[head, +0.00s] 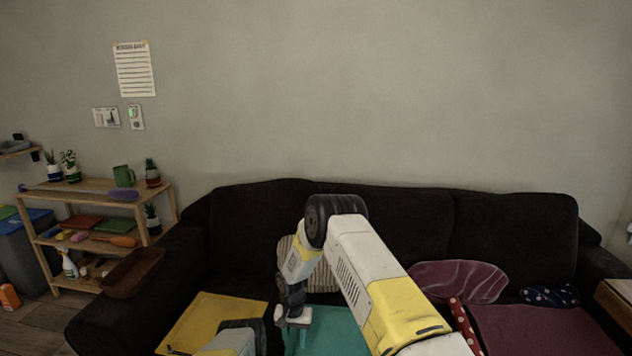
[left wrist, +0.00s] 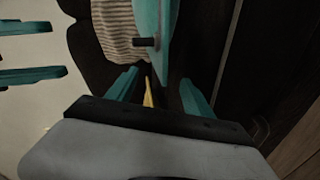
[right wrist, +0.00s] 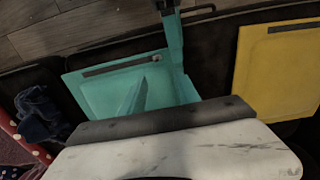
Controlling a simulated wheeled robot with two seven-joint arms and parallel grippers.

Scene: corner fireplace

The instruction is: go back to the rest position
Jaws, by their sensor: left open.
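My right arm reaches in from the lower right in the head view and bends down over the dark sofa. Its gripper (head: 292,320) points down near the teal panel (head: 335,330). In the right wrist view teal finger shapes blend with the teal panel (right wrist: 95,92), so its opening is unclear. My left arm shows only as a grey and yellow piece at the bottom of the head view. In the left wrist view my left gripper (left wrist: 160,88) has its two teal fingers apart, with a striped cushion (left wrist: 115,30) beyond them.
The dark sofa (head: 250,225) fills the middle. A yellow panel (head: 210,318) lies left of the teal one, and a dark red cloth (head: 545,330) lies right. A wooden shelf (head: 85,188) with plants stands at the left. The wall space above the sofa is free.

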